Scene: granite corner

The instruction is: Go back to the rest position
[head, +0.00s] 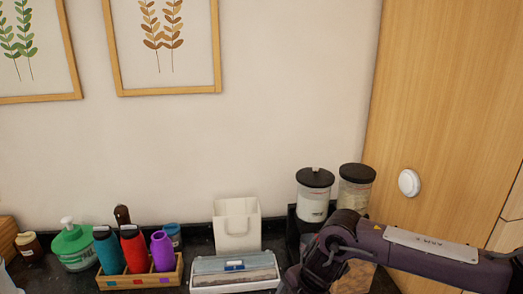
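My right arm (430,255) comes in from the right edge and bends downward in front of the dark stand. Its lower part runs off the bottom of the picture, and I see no fingertips of the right gripper. My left arm and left gripper do not show in this view. Whether either gripper holds anything is hidden.
On the dark counter are a wooden rack (142,282) with several coloured bottles, a green pump bottle (73,250), a white holder (237,226), a clear-lidded box (236,272) and two black-lidded jars (313,196) (355,188). A wooden cabinet (450,110) stands at right.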

